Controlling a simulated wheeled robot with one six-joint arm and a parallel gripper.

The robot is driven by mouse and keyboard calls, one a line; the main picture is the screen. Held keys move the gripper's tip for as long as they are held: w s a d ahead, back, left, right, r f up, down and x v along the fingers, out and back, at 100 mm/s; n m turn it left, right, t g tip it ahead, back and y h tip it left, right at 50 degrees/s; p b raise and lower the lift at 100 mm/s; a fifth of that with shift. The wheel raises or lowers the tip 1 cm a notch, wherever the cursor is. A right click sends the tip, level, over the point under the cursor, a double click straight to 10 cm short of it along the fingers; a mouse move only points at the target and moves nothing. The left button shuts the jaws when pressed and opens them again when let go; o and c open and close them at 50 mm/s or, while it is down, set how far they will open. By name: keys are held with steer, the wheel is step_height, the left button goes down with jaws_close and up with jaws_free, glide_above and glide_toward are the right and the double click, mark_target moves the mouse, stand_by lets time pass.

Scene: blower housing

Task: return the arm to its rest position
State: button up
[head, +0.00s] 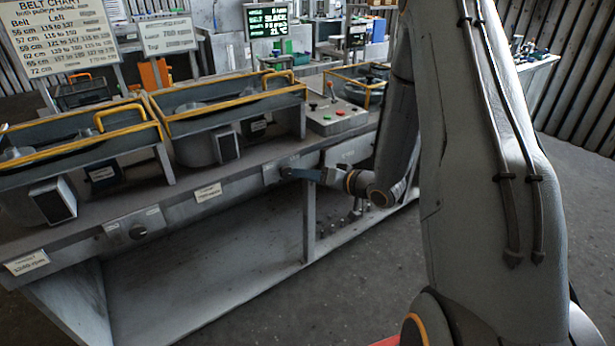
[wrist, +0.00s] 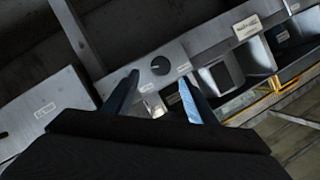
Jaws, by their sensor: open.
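My arm (head: 490,150) reaches down on the right of the head view and bends toward the bench front. My gripper (head: 290,173) is in front of a small panel on the bench's front edge. In the wrist view my gripper (wrist: 159,79) is open, with its two blue fingers apart and nothing held. A dark round knob (wrist: 161,65) on a grey panel (wrist: 180,62) shows just past and between the fingertips. I cannot tell how far the fingertips are from the panel.
The bench (head: 245,185) carries yellow-railed housings (head: 225,105) and a control box with a red button (head: 335,115). Another front knob (head: 138,232) is at left. A belt chart (head: 58,35) and a lit screen (head: 267,22) stand behind. The floor (head: 350,280) before the bench is clear.

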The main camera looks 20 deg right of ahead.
steer(key=shift+w, duration=0.1)
steer(key=s+a+r+g+h, duration=0.1)
steer(key=s+g, duration=0.3)
steer(key=s, duration=0.5)
steer(key=s+a+r+n+g+h, duration=0.1)
steer(key=s+a+r+g+h, duration=0.1)
steer(key=s, duration=0.8)
steer(key=s+a+r+g+h, duration=0.1)
steer(key=s+r+g+h, duration=0.3)
steer(key=s, duration=0.6)
steer(key=shift+a+g+h, duration=0.3)
steer(key=shift+a+g, duration=0.05)
steer(key=shift+g, duration=0.45)
steer(key=shift+r, duration=0.1)
